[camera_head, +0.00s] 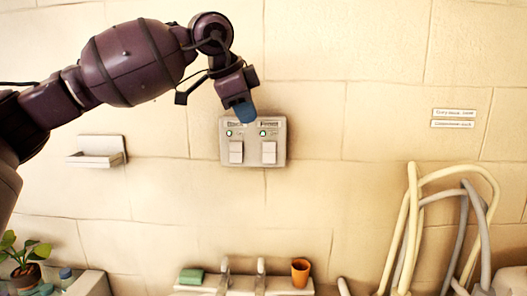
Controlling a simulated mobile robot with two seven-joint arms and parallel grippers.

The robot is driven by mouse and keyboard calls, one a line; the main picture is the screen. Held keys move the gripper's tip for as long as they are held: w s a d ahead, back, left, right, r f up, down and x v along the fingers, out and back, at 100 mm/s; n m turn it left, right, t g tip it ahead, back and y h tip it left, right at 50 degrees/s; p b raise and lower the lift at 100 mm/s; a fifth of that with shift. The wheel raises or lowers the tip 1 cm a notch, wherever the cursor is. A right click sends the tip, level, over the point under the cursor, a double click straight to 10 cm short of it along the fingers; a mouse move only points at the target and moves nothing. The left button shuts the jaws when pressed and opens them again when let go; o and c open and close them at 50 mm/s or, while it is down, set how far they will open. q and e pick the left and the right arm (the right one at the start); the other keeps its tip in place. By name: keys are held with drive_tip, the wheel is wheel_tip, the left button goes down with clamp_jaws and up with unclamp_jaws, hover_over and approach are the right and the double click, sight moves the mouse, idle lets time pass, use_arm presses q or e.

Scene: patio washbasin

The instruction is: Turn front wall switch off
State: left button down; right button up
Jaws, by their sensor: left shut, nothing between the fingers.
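A grey switch plate (253,159) is fixed to the tiled wall in the middle of the view. It carries a left rocker switch (236,152) and a right rocker switch (269,153). A small label sits above each, too small to read surely. My left gripper (243,111) points down over the plate's upper edge, between the two labels, and partly covers that edge. It is shut and empty, above the rockers. I cannot tell whether it touches the plate. My right gripper is not in view.
A small wall shelf (97,159) is at left. Below are a green soap bar (192,276), taps (260,275), and an orange cup (300,272). A potted plant (25,262) stands lower left; looped hoses (412,225) are at right. The wall beside the plate is clear.

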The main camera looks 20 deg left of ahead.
use_arm(q)
drive_tip(key=p, duration=0.2)
approach(269, 162)
wheel_tip(269, 162, down, 4)
drive_tip(key=d, duration=0.2)
drive_tip(key=w, duration=0.1)
drive_tip(key=f, duration=0.1)
drive_tip(key=w+p, duration=0.1)
drive_tip(key=shift+w+a+f, duration=0.2)
drive_tip(key=shift+w+a, duration=0.1)
drive_tip(key=shift+w+f, duration=0.1)
